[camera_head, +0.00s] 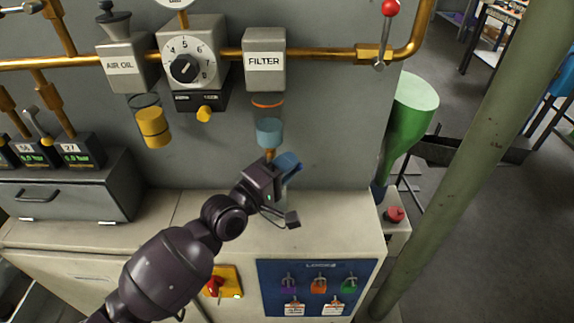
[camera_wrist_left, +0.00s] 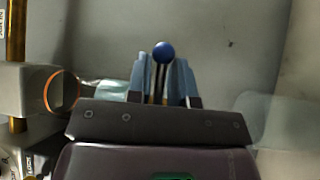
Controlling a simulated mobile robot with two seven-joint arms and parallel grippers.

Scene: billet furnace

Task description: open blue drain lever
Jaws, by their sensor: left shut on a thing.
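The blue drain lever shows in the left wrist view as a round blue knob (camera_wrist_left: 163,52) on a thin stem. The stem runs down between the two fingers of my left gripper (camera_wrist_left: 162,82). The fingers are shut on the lever, with the knob showing at their tips. In the head view my left gripper (camera_head: 289,165) is just below the FILTER unit (camera_head: 265,60) and its blue-tinted bowl (camera_head: 269,132). A small brass fitting (camera_head: 270,154) shows under the bowl. The gripper hides most of the lever there. My right gripper is in neither view.
The AIR OIL unit (camera_head: 122,62) and a numbered dial (camera_head: 187,64) sit left along the brass pipe (camera_head: 90,61). A red-knobbed lever (camera_head: 385,35) is at upper right. The cabinet top (camera_head: 170,219) below is mostly clear. A blue lock board (camera_head: 318,266) is on its front.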

